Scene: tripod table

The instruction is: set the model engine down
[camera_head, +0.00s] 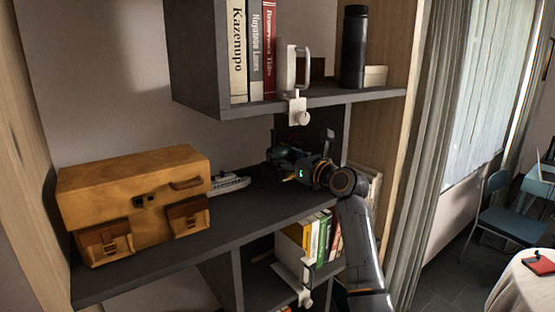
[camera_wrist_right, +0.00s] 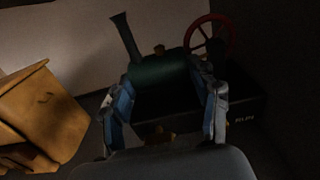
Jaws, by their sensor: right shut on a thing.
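The model engine is a small steam engine with a dark green boiler (camera_wrist_right: 160,72), a black funnel, a red spoked flywheel (camera_wrist_right: 210,38) and a dark base. In the right wrist view it sits between the fingers of my right gripper (camera_wrist_right: 168,100), which is shut on it. In the head view the engine (camera_head: 283,156) is a dark shape at the tip of my right gripper (camera_head: 297,170), over the right part of the middle shelf (camera_head: 255,203). Shadow hides whether its base touches the shelf. My left gripper is not in view.
A tan case (camera_head: 140,185) with brown pockets fills the shelf's left part. A small model ship (camera_head: 229,183) lies right of it. The upper shelf (camera_head: 330,97) with books and a black bottle (camera_head: 354,50) overhangs behind. Bare shelf lies in front of the ship.

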